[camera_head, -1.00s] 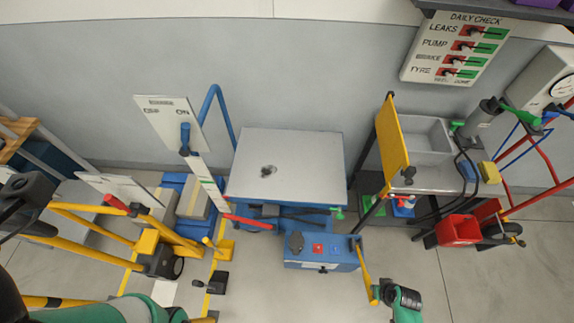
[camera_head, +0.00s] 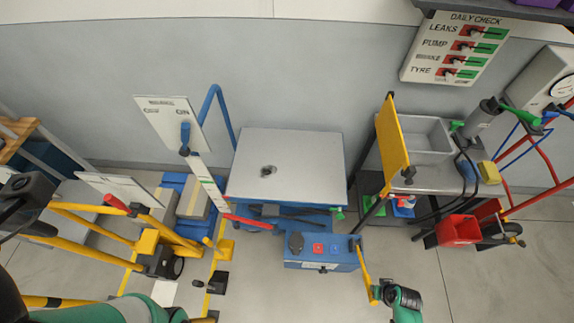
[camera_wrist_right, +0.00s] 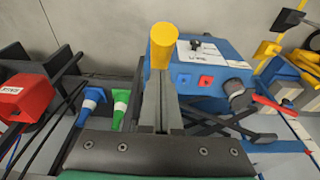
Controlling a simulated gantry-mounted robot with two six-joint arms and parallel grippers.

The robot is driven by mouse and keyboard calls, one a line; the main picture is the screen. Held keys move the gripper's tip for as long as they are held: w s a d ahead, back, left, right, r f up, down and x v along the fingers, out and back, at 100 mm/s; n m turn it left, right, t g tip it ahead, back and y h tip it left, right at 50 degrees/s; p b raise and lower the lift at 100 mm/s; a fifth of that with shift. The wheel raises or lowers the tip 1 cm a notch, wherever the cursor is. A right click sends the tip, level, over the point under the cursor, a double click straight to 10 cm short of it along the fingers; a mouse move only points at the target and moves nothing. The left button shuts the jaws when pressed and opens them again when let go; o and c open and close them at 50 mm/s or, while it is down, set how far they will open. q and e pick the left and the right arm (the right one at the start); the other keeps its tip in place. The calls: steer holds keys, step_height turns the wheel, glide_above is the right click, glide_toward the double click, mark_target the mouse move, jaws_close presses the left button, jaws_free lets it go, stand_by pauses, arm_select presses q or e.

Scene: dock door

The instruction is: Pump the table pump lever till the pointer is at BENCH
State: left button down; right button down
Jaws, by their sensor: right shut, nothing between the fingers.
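The blue lift table (camera_head: 332,222) has a pale flat top (camera_head: 290,165). Its blue pump box (camera_head: 320,255) with red and blue buttons sits at the front. The yellow pump lever (camera_head: 363,262) stands at the box's right side; its rounded yellow end shows in the right wrist view (camera_wrist_right: 162,42). My right gripper (camera_head: 378,291) is at the lever's lower end, its fingers shut beside or behind the yellow end; contact is unclear. A white scale strip (camera_head: 208,185) with a green band stands left of the table, with a red bar (camera_head: 247,221) near its foot. BENCH is not readable.
A yellow-panelled cart (camera_head: 393,137) with a grey tray stands right of the table, near a red box (camera_head: 459,230). Yellow rails and a pallet truck (camera_head: 157,258) crowd the left. Floor is clear at front right.

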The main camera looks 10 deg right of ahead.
steer(key=shift+f, duration=0.1)
steer(key=s+a+f+b+x, duration=0.1)
steer(key=s+b+x, duration=0.2)
steer(key=b+x, duration=1.2)
steer(key=w+p+v, duration=0.1)
steer(key=p+v, duration=0.4)
steer(key=w+p+v, duration=0.1)
steer(key=p+v, duration=0.4)
steer(key=w+d+p+v, duration=0.1)
steer(key=p+v, duration=0.4)
steer(key=shift+r+p, duration=0.35)
steer(key=shift+r, duration=0.4)
steer(key=shift+f, duration=0.1)
steer(key=shift+f, duration=0.1)
